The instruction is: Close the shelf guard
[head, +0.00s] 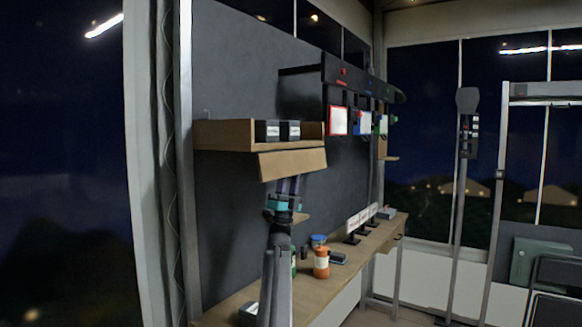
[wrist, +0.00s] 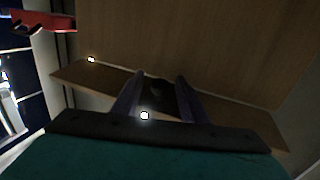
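The wooden shelf (head: 222,134) is fixed to the dark wall. Its guard, a wooden flap (head: 292,163), is tilted down and outward at the shelf's front edge. My gripper (head: 287,180) is just below the guard, pointing up. Its two fingers are apart with nothing seen held between them; they also show in the wrist view (wrist: 160,77). A broad wooden surface (wrist: 190,40) fills the upper wrist view, close to the fingertips, with a narrower wooden strip (wrist: 90,77) across the fingers. I cannot tell whether the fingertips touch the guard.
Two black boxes (head: 278,131) stand on the shelf. Below, a long wooden counter (head: 345,258) holds an orange jar (head: 321,262), a blue-lidded container (head: 318,241) and small white signs (head: 353,223). A black rack (head: 345,75) with hanging coloured items is to the right.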

